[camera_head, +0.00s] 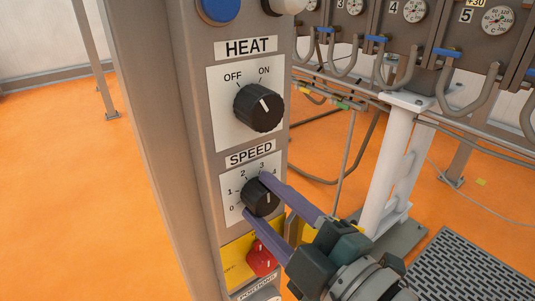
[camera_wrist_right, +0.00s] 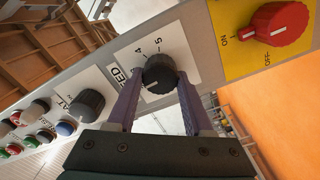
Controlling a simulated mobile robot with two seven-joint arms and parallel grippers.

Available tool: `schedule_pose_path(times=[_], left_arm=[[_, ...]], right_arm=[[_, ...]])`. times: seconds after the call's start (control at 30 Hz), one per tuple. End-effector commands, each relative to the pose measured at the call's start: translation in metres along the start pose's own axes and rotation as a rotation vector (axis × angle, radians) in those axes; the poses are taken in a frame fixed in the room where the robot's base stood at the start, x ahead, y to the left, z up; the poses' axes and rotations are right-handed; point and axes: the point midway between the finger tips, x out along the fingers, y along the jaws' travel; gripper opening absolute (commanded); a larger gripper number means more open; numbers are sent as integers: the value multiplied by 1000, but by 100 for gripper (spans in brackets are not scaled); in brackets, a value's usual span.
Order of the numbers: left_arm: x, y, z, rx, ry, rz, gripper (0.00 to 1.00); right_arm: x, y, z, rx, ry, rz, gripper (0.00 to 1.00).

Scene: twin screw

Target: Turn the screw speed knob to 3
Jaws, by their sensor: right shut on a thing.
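The black speed knob (camera_head: 262,197) sits on a white dial plate under the SPEED label (camera_head: 251,155). The numbers 0 to 4 show around it in the head view. My right gripper (camera_head: 256,195) is shut on the knob, one purple finger along its upper side and one along its lower side. In the right wrist view the knob (camera_wrist_right: 158,74) sits between the fingertips of the gripper (camera_wrist_right: 160,80), with 4 and 5 visible above it. A small pale mark shows on the knob; I cannot tell which number it points at. My left gripper is not in view.
The black HEAT knob (camera_head: 259,107) is just above, with its white mark near ON. A red switch (camera_head: 262,258) on a yellow plate is just below, close to the lower finger. A blue button (camera_head: 218,9) is at the top. Hoses and gauges stand behind right.

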Motion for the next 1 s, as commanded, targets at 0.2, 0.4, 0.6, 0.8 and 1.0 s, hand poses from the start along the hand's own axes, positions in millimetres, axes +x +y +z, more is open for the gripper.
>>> schedule_pose_path(times=[0.2, 0.4, 0.6, 0.8, 1.0], left_arm=[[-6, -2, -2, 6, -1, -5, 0], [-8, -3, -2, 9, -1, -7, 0], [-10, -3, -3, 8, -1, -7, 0], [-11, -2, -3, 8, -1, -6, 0], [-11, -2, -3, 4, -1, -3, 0]], right_arm=[[0, 1, 0, 182, -1, -1, 0], [0, 2, 0, 313, -1, -1, 0], [0, 2, 1, 394, -1, -1, 0], [0, 1, 1, 433, -1, -1, 0], [0, 1, 1, 441, -1, -1, 0]])
